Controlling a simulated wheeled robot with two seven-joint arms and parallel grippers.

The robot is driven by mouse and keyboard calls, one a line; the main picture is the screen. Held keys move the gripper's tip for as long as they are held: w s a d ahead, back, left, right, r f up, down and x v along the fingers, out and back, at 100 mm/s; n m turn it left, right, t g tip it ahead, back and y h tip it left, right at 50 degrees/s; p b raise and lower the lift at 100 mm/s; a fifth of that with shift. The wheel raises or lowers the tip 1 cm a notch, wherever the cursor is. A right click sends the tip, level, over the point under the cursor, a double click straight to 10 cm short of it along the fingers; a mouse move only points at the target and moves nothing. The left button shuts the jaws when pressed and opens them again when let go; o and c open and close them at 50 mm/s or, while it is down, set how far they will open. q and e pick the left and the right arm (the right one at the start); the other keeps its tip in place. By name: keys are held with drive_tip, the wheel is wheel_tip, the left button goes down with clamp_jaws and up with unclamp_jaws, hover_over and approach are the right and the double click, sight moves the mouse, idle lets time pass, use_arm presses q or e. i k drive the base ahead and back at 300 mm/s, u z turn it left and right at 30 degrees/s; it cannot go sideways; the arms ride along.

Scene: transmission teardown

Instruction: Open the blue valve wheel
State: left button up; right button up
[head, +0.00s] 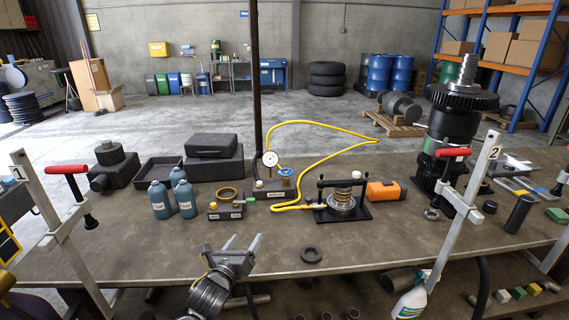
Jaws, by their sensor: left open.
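The blue valve wheel (286,172) sits on top of a small dark block (270,190) in the middle of the workbench. A round white gauge (270,159) stands at the left of the wheel on the same block, and a yellow hose (345,129) loops behind and to the right. My left gripper (243,243) is open and empty near the front edge of the bench. Its two fingers point away from me, well in front of the valve wheel and a little to its left, touching nothing that I can see. My right gripper is not in view.
Blue bottles (160,200) and a brass ring on a block (227,196) stand left of the valve. A spring fixture (342,200) and orange tool (384,190) stand right. A dark ring (311,254) lies in front. Red-handled clamps (68,169) flank the bench.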

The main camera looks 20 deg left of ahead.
sight(286, 173)
drive_tip(key=i, duration=1)
drive_tip(key=z, duration=0.05)
